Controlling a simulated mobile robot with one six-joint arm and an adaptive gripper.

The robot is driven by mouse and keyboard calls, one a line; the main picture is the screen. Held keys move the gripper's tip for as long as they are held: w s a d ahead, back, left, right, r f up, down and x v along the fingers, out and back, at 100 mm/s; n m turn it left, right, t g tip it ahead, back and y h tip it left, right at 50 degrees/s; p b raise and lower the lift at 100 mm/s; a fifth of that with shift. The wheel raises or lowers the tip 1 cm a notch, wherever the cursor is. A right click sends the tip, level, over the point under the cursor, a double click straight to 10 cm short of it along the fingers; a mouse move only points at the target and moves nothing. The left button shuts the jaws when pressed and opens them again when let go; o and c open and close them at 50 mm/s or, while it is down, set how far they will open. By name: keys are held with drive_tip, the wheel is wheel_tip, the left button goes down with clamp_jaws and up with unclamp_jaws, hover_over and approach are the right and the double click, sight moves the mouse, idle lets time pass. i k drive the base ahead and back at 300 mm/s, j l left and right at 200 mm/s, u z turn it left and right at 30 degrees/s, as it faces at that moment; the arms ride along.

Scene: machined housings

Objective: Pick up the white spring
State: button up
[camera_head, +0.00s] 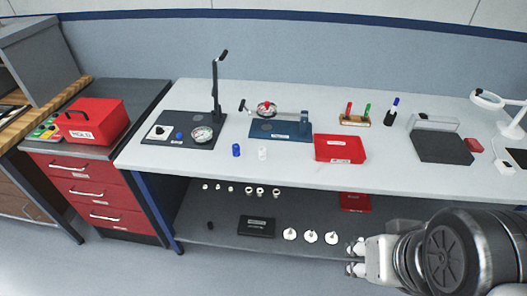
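A small white cylinder that looks like the white spring (262,153) stands on the light worktop, near its front edge. Its coils are too small to make out. A similar blue cylinder (236,150) stands just left of it, apart from it. My gripper (355,258) is at the lower right, in front of the bench and well right of and below the white spring in the picture. Its two fingers are apart, with nothing visible between them.
A black stand with a gauge (202,134) and a blue fixture (281,129) stand behind the springs. A red tray (340,149) lies to their right. The lower shelf (215,228) holds several white parts and a black box (257,226). The worktop front is mostly clear.

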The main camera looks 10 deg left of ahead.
sight(262, 154)
drive_tip(key=i+j+z, duration=0.25)
drive_tip(key=j, duration=0.15)
drive_tip(key=i+j+z, duration=0.2)
drive_tip(key=j, duration=0.2)
drive_tip(key=i+j+z, duration=0.1)
drive_tip(key=j+z, duration=0.15)
drive_tip(key=j, duration=0.15)
drive_tip(key=i+j+z, duration=0.2)
drive_tip(key=j, duration=0.3)
drive_tip(key=j+z, duration=0.25)
drive_tip(key=j, duration=0.2)
